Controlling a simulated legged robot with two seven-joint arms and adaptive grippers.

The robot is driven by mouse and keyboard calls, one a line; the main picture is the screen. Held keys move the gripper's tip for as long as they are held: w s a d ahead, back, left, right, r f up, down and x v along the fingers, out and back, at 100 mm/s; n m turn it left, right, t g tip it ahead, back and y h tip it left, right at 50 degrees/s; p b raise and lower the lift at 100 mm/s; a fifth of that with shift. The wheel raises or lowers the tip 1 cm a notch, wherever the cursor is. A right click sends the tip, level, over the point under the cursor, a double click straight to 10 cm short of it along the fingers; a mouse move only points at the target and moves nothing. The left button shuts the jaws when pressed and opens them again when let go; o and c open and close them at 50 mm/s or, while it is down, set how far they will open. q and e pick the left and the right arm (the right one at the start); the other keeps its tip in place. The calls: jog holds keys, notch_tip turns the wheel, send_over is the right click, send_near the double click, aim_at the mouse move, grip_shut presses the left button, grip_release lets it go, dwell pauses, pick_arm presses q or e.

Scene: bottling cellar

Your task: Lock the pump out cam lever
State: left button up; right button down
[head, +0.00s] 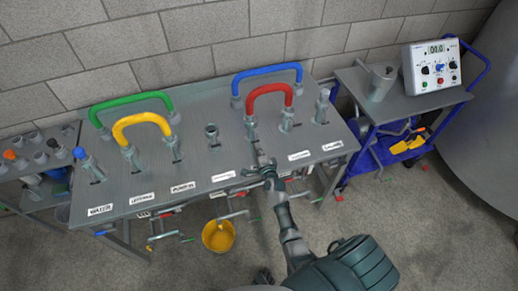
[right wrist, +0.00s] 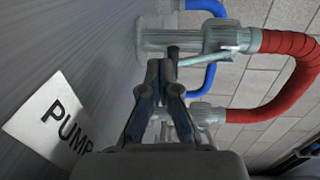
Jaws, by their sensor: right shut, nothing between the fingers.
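The red hose (head: 270,92) arches between two grey couplings on the grey bench (head: 215,112). Its near-left coupling (right wrist: 190,38) fills the top of the right wrist view, with a pale metal lever (right wrist: 205,58) along its side. A label reading "PUMP" (right wrist: 50,118), its rest hidden, lies beside my gripper. My right gripper (head: 267,172) is over the bench's front part, in front of that coupling. In the right wrist view its fingertips (right wrist: 163,68) are together and empty, close to a dark stub under the coupling; I cannot tell whether they touch. My left gripper is not in view.
Green (head: 130,103), yellow (head: 140,121) and blue (head: 266,72) hoses arch over other ports. A blue trolley with a control box (head: 432,68) stands at the right. A yellow bucket (head: 218,236) is on the floor below the front edge. A block wall closes the back.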

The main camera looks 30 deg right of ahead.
jog(key=v, duration=1.2)
